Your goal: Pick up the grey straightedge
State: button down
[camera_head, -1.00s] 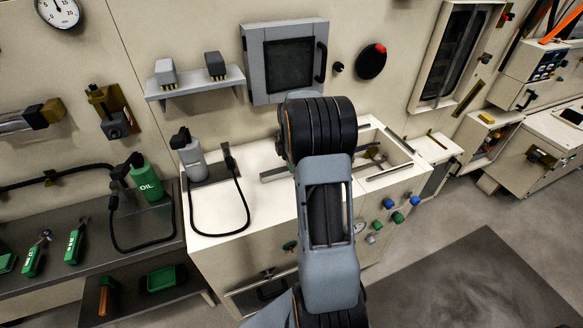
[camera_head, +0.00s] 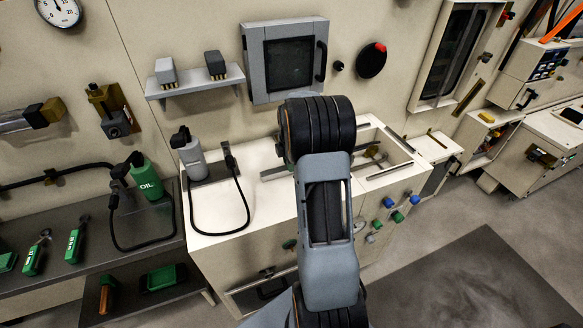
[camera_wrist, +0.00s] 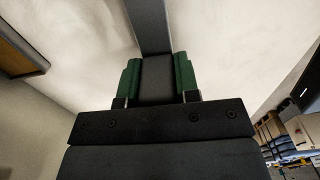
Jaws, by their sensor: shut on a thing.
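The grey straightedge (camera_wrist: 150,25) is a long flat dark grey bar. In the wrist view it runs from between the jaws up past the top edge of the picture. My gripper (camera_wrist: 157,76) has a green finger on each side of it and is shut on it. The far end of the straightedge is out of the wrist view. In the head view my own arm stands in the middle and hides the gripper; I cannot make out the straightedge there.
A white cabinet (camera_head: 215,212) with a grey bottle (camera_head: 193,160) stands behind my arm. A grey wall shelf (camera_head: 195,86) and a framed window (camera_head: 287,62) are above. Open floor (camera_head: 430,245) lies at right.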

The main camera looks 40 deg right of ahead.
jog(key=shift+r, duration=0.1)
jog(key=shift+r, duration=0.4)
notch_tip(320, 180, up, 2)
jog(key=shift+r, duration=0.2)
jog(key=s+a+r+b, duration=0.2)
jog(key=s+a+r, duration=0.1)
jog(key=s+r, duration=0.6)
jog(key=s, duration=0.4)
jog(key=shift+s+a+r, duration=0.2)
jog(key=shift+s+r, duration=0.1)
jog(key=shift+r, duration=0.05)
